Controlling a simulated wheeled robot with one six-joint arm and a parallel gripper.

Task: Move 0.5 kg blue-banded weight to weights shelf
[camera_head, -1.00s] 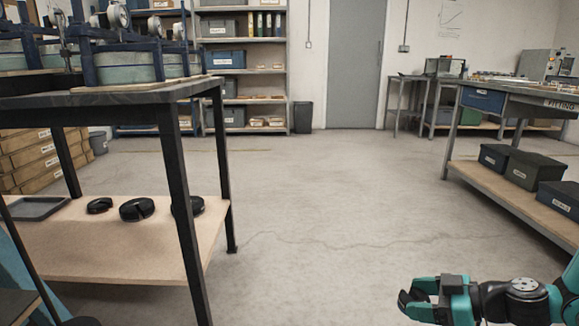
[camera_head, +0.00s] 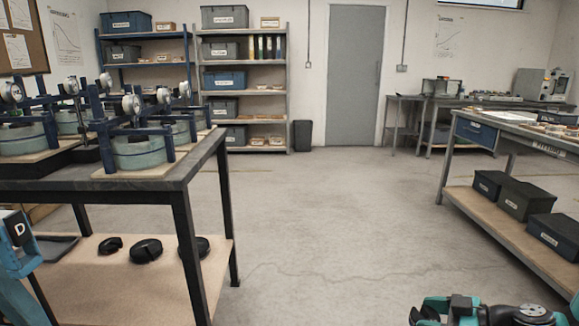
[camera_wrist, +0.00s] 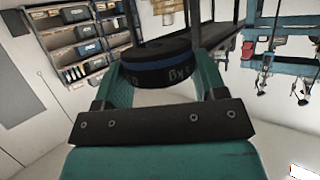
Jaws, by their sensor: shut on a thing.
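The black weight with a blue band (camera_wrist: 158,64) is between the fingers of my gripper (camera_wrist: 160,78) in the wrist view. My gripper is shut on it. In the head view my gripper (camera_head: 418,312) is at the bottom right edge, over open floor and partly cut off; the weight cannot be made out clearly there. The wooden lower shelf (camera_head: 130,290) of the left bench holds several black weights (camera_head: 146,250) in a row and looks like the weights shelf.
The left bench's dark top (camera_head: 150,185) carries several blue frames with dials. Its black front leg (camera_head: 190,255) stands before the lower shelf. A grey tray (camera_head: 56,247) lies on the shelf's left. A right bench (camera_head: 480,215) holds dark boxes. Floor between is clear.

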